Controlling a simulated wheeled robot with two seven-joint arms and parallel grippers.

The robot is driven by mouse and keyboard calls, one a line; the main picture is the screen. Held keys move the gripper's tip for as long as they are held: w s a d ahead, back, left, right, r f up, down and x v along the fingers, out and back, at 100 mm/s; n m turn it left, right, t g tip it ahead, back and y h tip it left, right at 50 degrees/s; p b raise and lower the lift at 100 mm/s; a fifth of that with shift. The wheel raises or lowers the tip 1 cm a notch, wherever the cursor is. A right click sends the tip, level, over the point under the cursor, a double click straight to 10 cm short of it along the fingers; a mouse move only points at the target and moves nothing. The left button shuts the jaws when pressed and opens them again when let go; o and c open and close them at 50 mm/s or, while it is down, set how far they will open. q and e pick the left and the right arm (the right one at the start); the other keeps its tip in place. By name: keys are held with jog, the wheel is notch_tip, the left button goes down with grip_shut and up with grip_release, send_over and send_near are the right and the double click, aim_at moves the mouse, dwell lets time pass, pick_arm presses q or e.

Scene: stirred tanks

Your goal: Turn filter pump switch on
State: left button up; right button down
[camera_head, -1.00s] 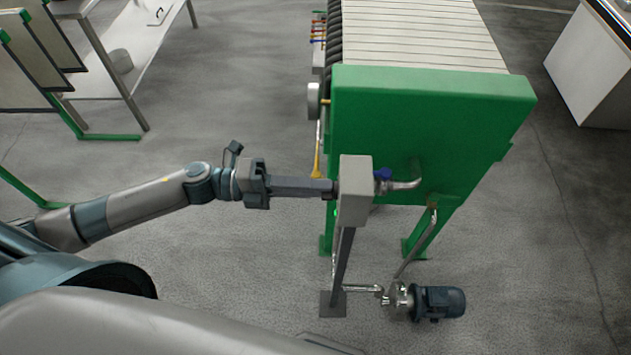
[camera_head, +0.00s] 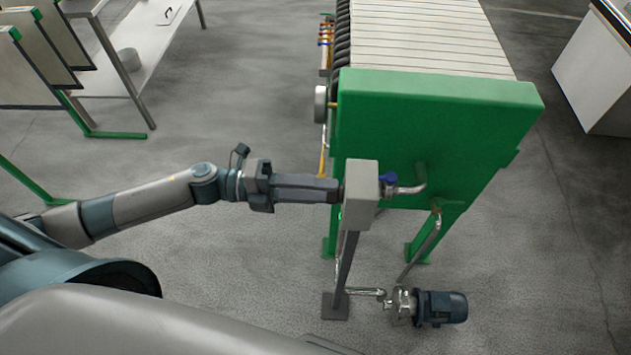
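A grey switch box (camera_head: 361,190) stands on a dark post in front of the green end of the filter press. My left gripper (camera_head: 338,190) reaches in from the left, and its fingertips are at the box's left face. The switch itself is hidden by the fingertips and the box edge. A small green glow shows on the box's left edge, just below the fingertips. The fingers look like one bar from here, so I cannot tell whether they are open or shut. The pump with its dark blue motor (camera_head: 441,307) is on the floor beyond the post foot. My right gripper is not in view.
The green filter press frame (camera_head: 430,120) stands behind the box, with a pipe and blue-handled valve (camera_head: 388,180) close to the box's right. A table (camera_head: 130,50) stands at the upper left. A white cabinet (camera_head: 600,70) is at the upper right. Floor on the right is clear.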

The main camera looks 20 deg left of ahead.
pick_arm(q)
jog(key=b+v, duration=0.6)
jog(key=v, duration=1.1)
jog(key=shift+a, duration=0.2)
dwell(0.5)
